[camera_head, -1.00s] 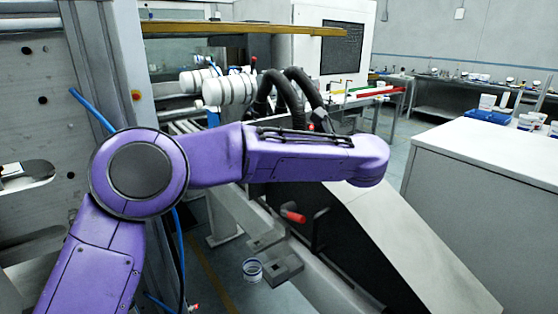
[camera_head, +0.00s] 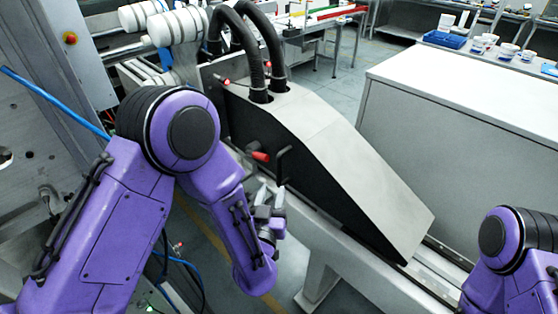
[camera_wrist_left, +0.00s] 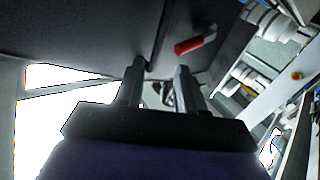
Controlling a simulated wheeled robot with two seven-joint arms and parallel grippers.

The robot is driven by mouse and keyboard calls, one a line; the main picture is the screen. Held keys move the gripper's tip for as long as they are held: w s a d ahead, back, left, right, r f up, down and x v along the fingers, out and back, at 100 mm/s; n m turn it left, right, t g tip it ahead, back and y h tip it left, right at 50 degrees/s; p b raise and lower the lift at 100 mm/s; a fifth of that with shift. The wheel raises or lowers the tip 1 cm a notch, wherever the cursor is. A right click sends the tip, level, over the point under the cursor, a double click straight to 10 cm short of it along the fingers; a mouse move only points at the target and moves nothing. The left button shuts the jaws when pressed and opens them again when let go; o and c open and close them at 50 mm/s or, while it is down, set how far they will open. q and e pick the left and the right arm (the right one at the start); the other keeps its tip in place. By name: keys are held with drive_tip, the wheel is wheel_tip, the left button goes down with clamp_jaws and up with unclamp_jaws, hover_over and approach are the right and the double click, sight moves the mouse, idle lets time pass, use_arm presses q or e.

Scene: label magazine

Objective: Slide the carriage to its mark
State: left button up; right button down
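The carriage is most likely the large wedge-shaped housing (camera_head: 345,175), with a grey sloping top and black side, sitting on a long pale rail (camera_head: 350,272). A black bar handle (camera_head: 282,163) stands out from its near side. My left gripper (camera_head: 270,194) is just below the handle, fingers pointing up towards it. In the left wrist view the two fingers (camera_wrist_left: 160,80) are apart with a gap between them, and a thin dark bar shows near their tips. I cannot tell whether they touch it. My right arm shows at the lower right; its gripper is out of view. I cannot make out the mark.
A red-tipped lever (camera_head: 260,156) sits left of the handle, close to my left gripper; its red grip (camera_wrist_left: 194,44) shows in the left wrist view. Black hoses (camera_head: 252,60) rise from the housing. A white cabinet (camera_head: 460,130) stands behind the rail.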

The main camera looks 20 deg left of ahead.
sight(279, 173)
use_arm(q)
drive_tip(key=shift+m+h, duration=0.4)
drive_tip(key=shift+m, duration=0.2)
drive_tip(key=w+p, duration=0.1)
drive_tip(key=w, duration=0.2)
drive_tip(key=w+p, duration=0.1)
drive_tip(key=w, duration=0.2)
drive_tip(key=w+p, duration=0.1)
drive_tip(key=w, duration=0.1)
drive_tip(key=shift+w+a+f, duration=0.2)
drive_tip(key=shift+w+a, duration=0.2)
drive_tip(key=shift+w, duration=0.45)
drive_tip(key=shift+f, duration=0.1)
clamp_jaws()
